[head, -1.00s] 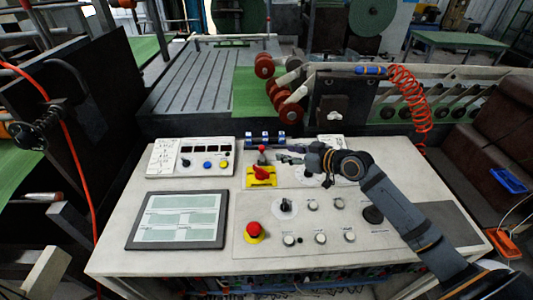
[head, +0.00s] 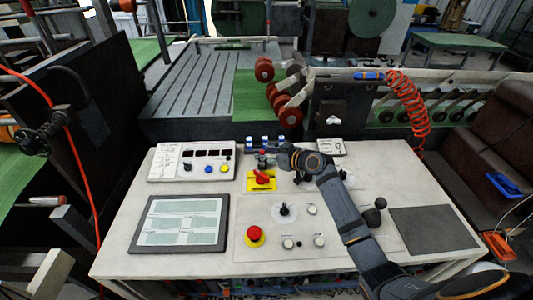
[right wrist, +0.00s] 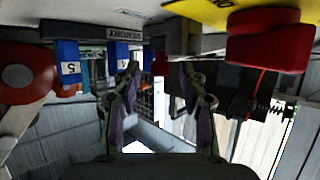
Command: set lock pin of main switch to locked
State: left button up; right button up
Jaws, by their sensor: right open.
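The main switch (head: 262,178) is a red rotary handle on a yellow plate on the console. It also shows at the upper right of the right wrist view (right wrist: 270,40). My right gripper (head: 270,158) is just behind the switch, at the spot of the lock pin, and largely hides the pin in the head view. In the right wrist view its two fingers (right wrist: 159,76) are apart. A small reddish part (right wrist: 160,63) shows between the fingertips, perhaps the pin's knob; I cannot tell whether they touch it. My left gripper is out of view.
Blue numbered parts (right wrist: 68,62) on a rack labelled MEMORY stand close to the right gripper. A red emergency button (head: 255,235), a screen (head: 180,223) and several knobs are on the console (head: 130,262). Its front left is free of loose objects.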

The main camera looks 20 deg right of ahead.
aim_at(267, 172)
grip_shut()
jog(key=shift+s, duration=0.1)
jog(key=s, duration=0.1)
jog(key=s+a+p, duration=0.1)
jog(key=shift+s, duration=0.4)
jog(key=shift+d+f, duration=0.1)
jog(key=shift+f, duration=0.05)
jog(key=shift+c, duration=0.3)
grip_release()
jog(key=shift+o, duration=0.3)
jog(key=shift+s, duration=0.1)
